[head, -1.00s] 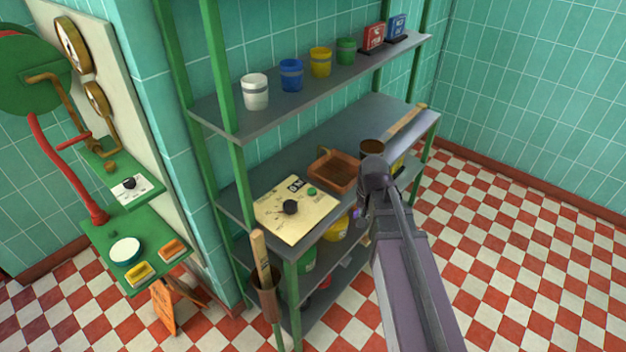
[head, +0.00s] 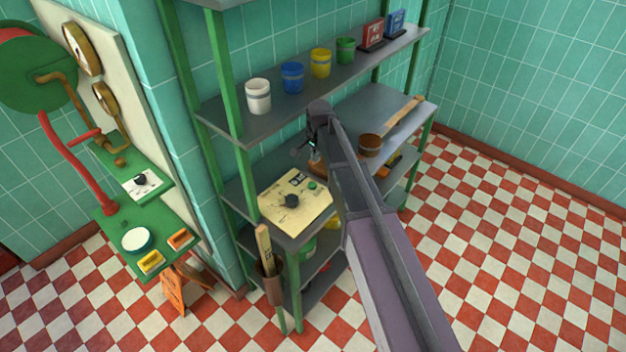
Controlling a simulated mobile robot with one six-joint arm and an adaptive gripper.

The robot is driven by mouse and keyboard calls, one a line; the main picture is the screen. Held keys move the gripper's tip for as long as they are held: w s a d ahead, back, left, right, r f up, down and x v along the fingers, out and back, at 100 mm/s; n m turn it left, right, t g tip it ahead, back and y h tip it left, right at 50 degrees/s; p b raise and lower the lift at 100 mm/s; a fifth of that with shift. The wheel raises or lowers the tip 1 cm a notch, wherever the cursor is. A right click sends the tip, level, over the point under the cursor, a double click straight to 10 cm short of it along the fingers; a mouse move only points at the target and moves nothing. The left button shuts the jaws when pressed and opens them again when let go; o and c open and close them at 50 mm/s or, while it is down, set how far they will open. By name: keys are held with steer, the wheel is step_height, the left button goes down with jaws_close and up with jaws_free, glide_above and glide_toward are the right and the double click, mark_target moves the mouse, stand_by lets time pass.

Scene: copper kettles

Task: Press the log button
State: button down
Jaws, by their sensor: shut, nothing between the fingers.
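A cream panel (head: 275,210) lies on the middle shelf of the green-framed rack. It carries a black knob (head: 291,201), a small dark display (head: 297,179) and a green button (head: 312,185) near its far right corner. No label reading "log" is legible; the green button is the only button I make out on the panel. My gripper (head: 306,152) is shut and empty. It appears above and beyond the green button in the picture, apart from it, and is small and partly hidden by my arm.
The upper shelf (head: 270,122) with several cups and two boxes is close to my gripper. A brown tray (head: 316,168) is mostly hidden behind my arm. Left is a green station with a red lever (head: 69,170).

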mark_target(313, 186)
steer(key=shift+f, duration=0.2)
steer(key=f+b, duration=0.4)
steer(key=w+f+b, duration=0.1)
steer(key=f+b, duration=0.4)
steer(key=w+a+f+b, duration=0.1)
steer(key=f+b, duration=0.3)
steer(key=b, duration=0.1)
steer(key=shift+f, duration=0.25)
stand_by(0.6)
stand_by(0.5)
steer(key=shift+f+b, duration=0.65)
steer(key=shift+s+d+f+b, duration=0.1)
steer(key=shift+s+f+b, duration=0.05)
steer(key=shift+f+b, duration=0.15)
steer(key=shift+r, duration=0.1)
steer(key=shift+s, duration=0.1)
